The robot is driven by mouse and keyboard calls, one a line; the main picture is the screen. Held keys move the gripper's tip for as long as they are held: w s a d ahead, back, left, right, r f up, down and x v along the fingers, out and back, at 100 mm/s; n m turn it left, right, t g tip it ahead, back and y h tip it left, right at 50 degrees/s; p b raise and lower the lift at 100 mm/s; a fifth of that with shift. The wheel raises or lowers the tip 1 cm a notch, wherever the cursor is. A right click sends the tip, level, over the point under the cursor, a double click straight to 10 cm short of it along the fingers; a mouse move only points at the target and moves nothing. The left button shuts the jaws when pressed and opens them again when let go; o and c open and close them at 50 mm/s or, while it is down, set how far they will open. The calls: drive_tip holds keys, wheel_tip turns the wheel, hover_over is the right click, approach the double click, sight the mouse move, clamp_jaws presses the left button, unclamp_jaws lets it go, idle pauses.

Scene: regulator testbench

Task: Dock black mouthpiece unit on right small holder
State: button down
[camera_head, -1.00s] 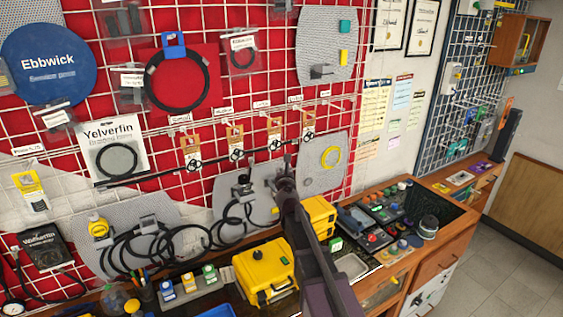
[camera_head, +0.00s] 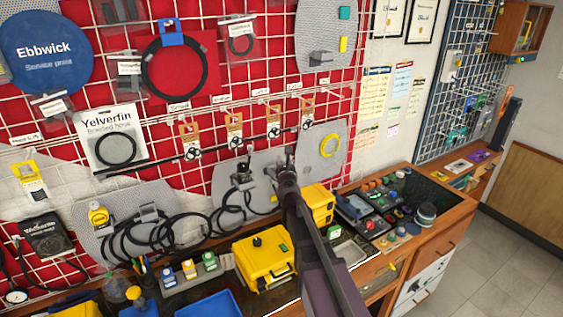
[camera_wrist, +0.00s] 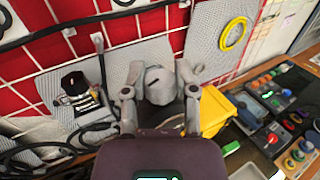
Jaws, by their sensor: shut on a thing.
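A black unit (camera_wrist: 75,84) with a pale label sits upright on a small grey holder on the perforated grey panel, left of my gripper in the wrist view. It also shows in the head view (camera_head: 242,172), with black hose beside it. My gripper (camera_wrist: 160,80) is in front of the same panel, right of that unit. Its fingers are shut on a grey rounded piece (camera_wrist: 160,86) with a dark slit. I cannot tell whether this piece touches a holder. The gripper also shows in the head view (camera_head: 282,170); my arm hides much behind it. The right small holder is not clearly visible.
Black hoses (camera_head: 165,235) loop across the panels at left. A yellow case (camera_head: 265,258) and another yellow case (camera_head: 318,203) stand on the bench below. A yellow ring (camera_head: 329,146) hangs on the right panel. A tool tray (camera_head: 372,215) lies at right.

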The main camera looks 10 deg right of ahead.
wheel_tip(320, 180, down, 13)
drive_tip(key=b, duration=1.3)
drive_tip(key=shift+f, duration=0.2)
